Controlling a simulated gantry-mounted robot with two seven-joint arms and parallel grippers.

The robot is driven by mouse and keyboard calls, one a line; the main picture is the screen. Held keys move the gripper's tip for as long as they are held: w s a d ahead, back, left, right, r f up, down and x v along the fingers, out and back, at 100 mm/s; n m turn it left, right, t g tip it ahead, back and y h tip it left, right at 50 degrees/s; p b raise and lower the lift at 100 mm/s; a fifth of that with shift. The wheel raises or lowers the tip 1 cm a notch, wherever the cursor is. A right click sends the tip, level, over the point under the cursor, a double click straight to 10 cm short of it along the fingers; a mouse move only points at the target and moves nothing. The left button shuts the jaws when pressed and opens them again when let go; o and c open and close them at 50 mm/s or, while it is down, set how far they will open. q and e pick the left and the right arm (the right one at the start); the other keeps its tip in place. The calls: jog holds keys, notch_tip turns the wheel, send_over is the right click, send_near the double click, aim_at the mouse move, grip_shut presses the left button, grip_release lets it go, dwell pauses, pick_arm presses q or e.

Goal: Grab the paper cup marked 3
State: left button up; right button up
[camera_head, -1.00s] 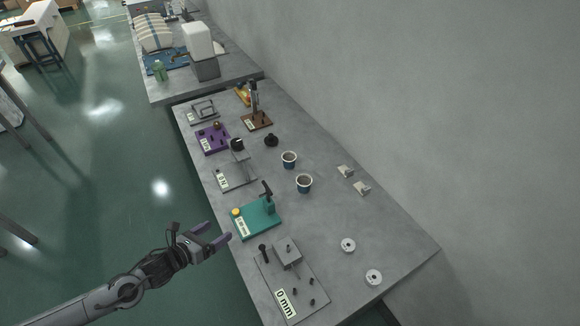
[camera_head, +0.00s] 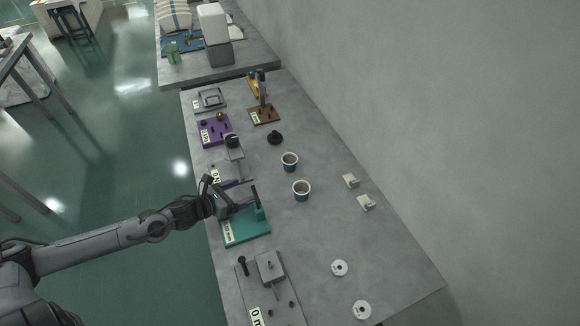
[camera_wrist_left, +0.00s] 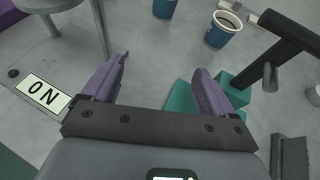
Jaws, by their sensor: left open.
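Two blue paper cups with pale rims stand upright on the grey table: the nearer cup (camera_head: 302,192) and the farther cup (camera_head: 289,163). I cannot read a 3 on either. The left wrist view also shows a cup at upper right (camera_wrist_left: 221,36) and part of another at the top edge (camera_wrist_left: 164,9). My left gripper (camera_head: 238,197) has purple fingers, open and empty. It is over the table's left side, left of the cups and apart from them. In the left wrist view its fingers (camera_wrist_left: 161,66) are spread, with bare table between their tips. My right gripper is not in view.
A teal fixture (camera_head: 245,230) with a dark upright lever stands close beside my left gripper. A grey fixture (camera_head: 270,266) is nearer, and a purple one (camera_head: 215,132) farther. White discs (camera_head: 340,268) lie front right. Table between cups and wall is mostly clear.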

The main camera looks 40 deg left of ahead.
aim_at(284, 163)
pick_arm(q)
jog(key=w, duration=0.5)
jog(key=w+d+b, duration=0.1)
jog(key=w, duration=0.4)
jog(key=w+d+b, duration=0.1)
jog(key=w, duration=0.4)
jog(key=shift+w+d, duration=0.15)
jog(key=shift+w, duration=0.1)
jog(key=shift+b+x, duration=0.65)
jog(key=shift+x, duration=2)
jog(key=shift+r, duration=0.15)
jog(key=c, duration=1.1)
jog(key=shift+c, duration=0.2)
